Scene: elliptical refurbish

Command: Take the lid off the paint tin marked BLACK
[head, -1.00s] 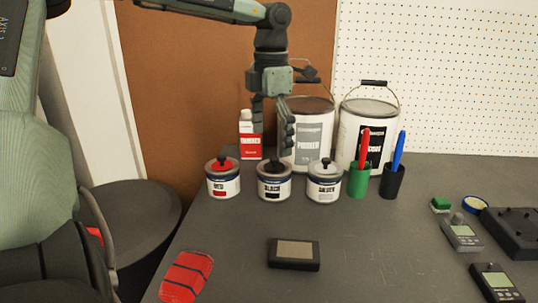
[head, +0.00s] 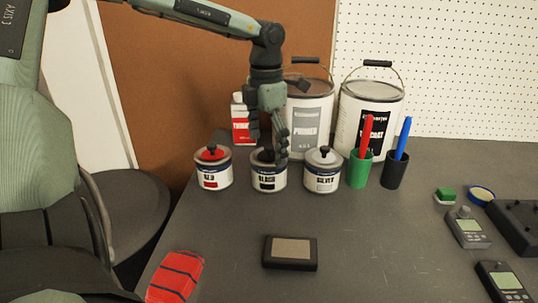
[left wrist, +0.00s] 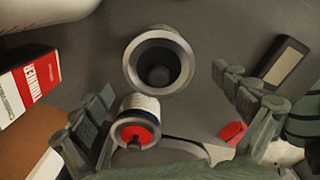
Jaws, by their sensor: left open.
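The paint tin marked BLACK (head: 268,180) stands upright on the bench between the RED tin (head: 213,172) and the SILVER tin (head: 322,176). Its dark lid with a knob is on, partly hidden by a finger. My left gripper (head: 268,146) is open, fingers pointing down, just above and around the lid's height. In the left wrist view my left gripper (left wrist: 165,112) shows fingers spread wide. The BLACK tin (left wrist: 158,45), seen from above, lies ahead of the gap, and the RED tin's lid (left wrist: 138,132) is close to the left fingers. My right gripper is not in view.
Behind stand a thinner bottle (head: 240,120), a PRIMER can (head: 309,120) and another large can (head: 370,115). Green (head: 359,170) and dark (head: 394,172) pen cups stand at right. A dark block (head: 290,253) and a red object (head: 176,277) lie in front, with clear bench between.

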